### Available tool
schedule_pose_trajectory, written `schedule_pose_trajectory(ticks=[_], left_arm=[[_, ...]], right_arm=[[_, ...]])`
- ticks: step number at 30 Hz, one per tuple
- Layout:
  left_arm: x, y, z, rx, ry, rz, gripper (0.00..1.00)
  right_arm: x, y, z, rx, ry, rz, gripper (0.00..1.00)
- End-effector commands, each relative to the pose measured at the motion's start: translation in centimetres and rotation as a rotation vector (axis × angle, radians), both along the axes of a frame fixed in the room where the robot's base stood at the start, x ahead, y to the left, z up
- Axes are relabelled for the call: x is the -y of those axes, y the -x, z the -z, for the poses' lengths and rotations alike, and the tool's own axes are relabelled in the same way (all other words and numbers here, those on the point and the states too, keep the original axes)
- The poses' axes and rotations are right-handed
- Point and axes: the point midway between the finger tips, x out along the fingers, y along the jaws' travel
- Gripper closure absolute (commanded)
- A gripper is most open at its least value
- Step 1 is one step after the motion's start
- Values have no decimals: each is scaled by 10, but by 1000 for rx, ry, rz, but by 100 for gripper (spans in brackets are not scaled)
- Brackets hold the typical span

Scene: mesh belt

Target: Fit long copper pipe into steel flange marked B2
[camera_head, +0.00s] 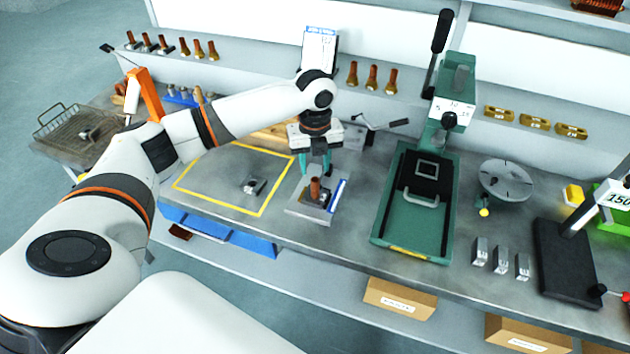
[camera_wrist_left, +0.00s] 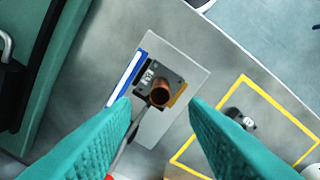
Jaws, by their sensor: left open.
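A copper pipe (camera_head: 315,189) stands upright in or on a small dark steel block (camera_head: 327,197) on a light plate (camera_head: 302,208) with a blue-and-white strip. In the left wrist view the copper pipe (camera_wrist_left: 160,95) shows nearly end-on at the block (camera_wrist_left: 148,76); its small marking is too blurred to read. I cannot tell how deep the pipe sits. A second small steel block (camera_head: 253,186) lies inside the yellow outline. My right gripper is not seen.
Copper-coloured pieces (camera_head: 372,78) stand along the back ledge. A green press (camera_head: 411,225) stands right of the plate. Small steel blocks (camera_head: 502,261), a round grey disc (camera_head: 506,178) and a black stand (camera_head: 566,262) are farther right. A wire basket (camera_head: 70,135) is at the left.

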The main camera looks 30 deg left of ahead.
Motion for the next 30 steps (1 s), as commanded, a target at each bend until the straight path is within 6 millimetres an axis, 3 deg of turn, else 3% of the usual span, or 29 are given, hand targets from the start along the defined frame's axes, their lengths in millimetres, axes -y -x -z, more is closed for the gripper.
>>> schedule_pose_trajectory(ticks=[4,10,26,30], left_arm=[[0,-1,-26,4,1,0,59],[0,0,-44,1,-1,-1,59],[0,0,-46,0,0,-1,59],[11,3,-35,-1,1,-13,59]], right_arm=[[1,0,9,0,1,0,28],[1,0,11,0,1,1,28],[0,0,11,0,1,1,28],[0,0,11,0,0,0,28]])
